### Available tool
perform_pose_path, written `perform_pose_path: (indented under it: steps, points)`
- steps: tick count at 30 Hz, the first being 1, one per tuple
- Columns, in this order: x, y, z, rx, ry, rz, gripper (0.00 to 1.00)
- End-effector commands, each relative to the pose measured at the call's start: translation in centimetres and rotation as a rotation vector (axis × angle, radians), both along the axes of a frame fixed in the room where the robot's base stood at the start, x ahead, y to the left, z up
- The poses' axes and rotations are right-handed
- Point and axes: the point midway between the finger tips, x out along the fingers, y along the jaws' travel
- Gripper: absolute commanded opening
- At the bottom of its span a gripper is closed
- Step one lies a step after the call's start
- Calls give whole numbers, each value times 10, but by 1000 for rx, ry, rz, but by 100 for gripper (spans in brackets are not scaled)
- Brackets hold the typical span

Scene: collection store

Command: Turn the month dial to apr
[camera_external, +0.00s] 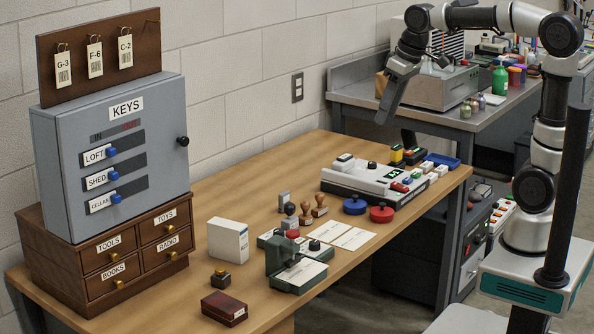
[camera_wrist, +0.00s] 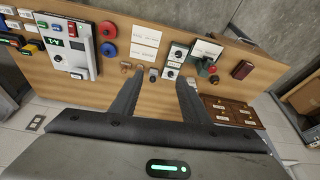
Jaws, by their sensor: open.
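A low grey-green box (camera_external: 265,240) with pale plates and black knobs lies mid-table, partly hidden behind a green stamping press (camera_external: 299,270). In the wrist view two pale plates with round black dials (camera_wrist: 177,54) show on this box, just beyond my fingers. Their lettering is too small to read, so I cannot tell which is the month dial or where it points. My gripper (camera_external: 384,118) is high above the back of the table, pointing down, well away from the box. In the wrist view my gripper (camera_wrist: 160,76) has its fingers apart with nothing between them.
Wooden stamps (camera_external: 304,213), white cards (camera_external: 342,236), blue and red round pads (camera_external: 381,213) and a white device (camera_external: 372,182) crowd the table. A grey key cabinet (camera_external: 115,160) stands on wooden drawers (camera_external: 100,262) at left.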

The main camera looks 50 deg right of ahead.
Motion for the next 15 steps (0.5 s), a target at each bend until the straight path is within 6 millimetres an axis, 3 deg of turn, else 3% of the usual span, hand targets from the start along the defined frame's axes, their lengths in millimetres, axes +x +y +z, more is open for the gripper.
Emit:
perform_pose_path:
  steps: [1, 3, 8, 12, 15]
  points:
    - [29, 6, 1, -2, 30, 17, 42]
    - [63, 13, 0, -7, 62, 40, 42]
    - [136, 34, -21, -24, 134, 98, 42]
    - [190, 56, -58, -45, 198, 153, 42]
    - [220, 73, -91, -60, 240, 193, 42]
